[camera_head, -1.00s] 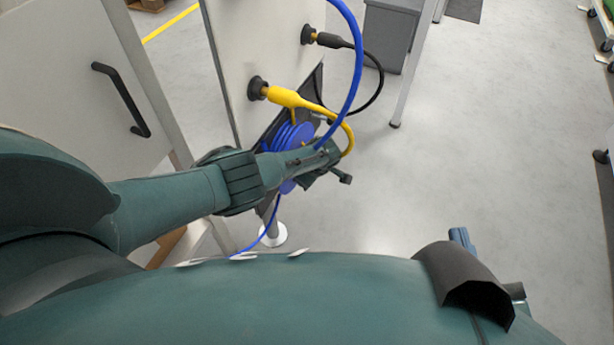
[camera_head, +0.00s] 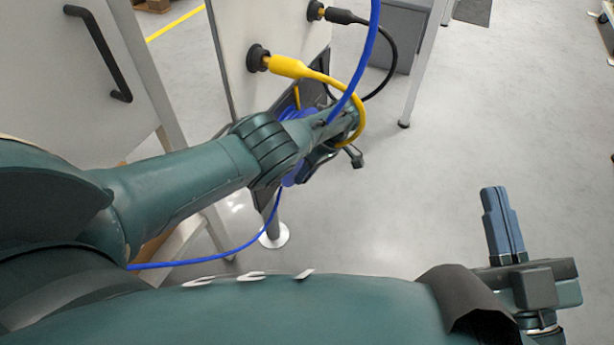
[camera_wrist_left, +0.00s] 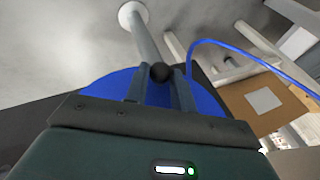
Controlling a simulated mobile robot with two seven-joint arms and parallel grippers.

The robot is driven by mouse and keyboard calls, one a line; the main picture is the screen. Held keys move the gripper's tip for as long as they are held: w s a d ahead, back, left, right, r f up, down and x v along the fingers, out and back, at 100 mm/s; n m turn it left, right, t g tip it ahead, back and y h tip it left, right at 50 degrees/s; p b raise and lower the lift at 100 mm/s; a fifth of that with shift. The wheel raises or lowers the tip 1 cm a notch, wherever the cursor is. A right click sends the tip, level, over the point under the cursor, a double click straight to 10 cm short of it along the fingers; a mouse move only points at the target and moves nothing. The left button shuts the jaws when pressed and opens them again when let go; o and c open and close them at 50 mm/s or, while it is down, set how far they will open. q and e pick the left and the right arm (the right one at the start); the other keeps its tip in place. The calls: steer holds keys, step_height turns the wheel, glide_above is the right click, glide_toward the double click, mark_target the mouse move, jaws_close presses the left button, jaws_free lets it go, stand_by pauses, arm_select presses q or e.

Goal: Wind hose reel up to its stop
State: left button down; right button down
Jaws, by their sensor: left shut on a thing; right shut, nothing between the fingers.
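The blue hose reel (camera_head: 293,178) shows in the head view partly behind my left arm. In the left wrist view the blue reel disc (camera_wrist_left: 108,90) lies just behind my left gripper (camera_wrist_left: 160,90). That gripper is shut on a dark round knob (camera_wrist_left: 160,72), which looks like the reel's crank handle. In the head view my left forearm hides its fingers. A blue hose (camera_head: 215,257) runs from below the reel to the lower left. My right gripper (camera_head: 503,225) is shut and empty, well to the right of the reel over the floor.
A yellow plug and cable (camera_head: 290,67) and a black plug and cable (camera_head: 343,16) come out of the panel (camera_head: 235,50). The yellow cable loops close around my left wrist. A thick blue hose (camera_head: 362,62) passes there.

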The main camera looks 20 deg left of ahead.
steer(key=shift+r, duration=0.2)
arm_select(q)
steer(key=c, duration=1.2)
jaws_free()
steer(key=shift+b+v, duration=0.35)
steer(key=shift+v, duration=6.2)
arm_select(e)
steer(key=shift+w+r+n+t+y, duration=0.15)
steer(key=shift+r+n+t+y, duration=0.15)
steer(key=shift+r+n+y, duration=0.25)
steer(key=shift+f, duration=0.1)
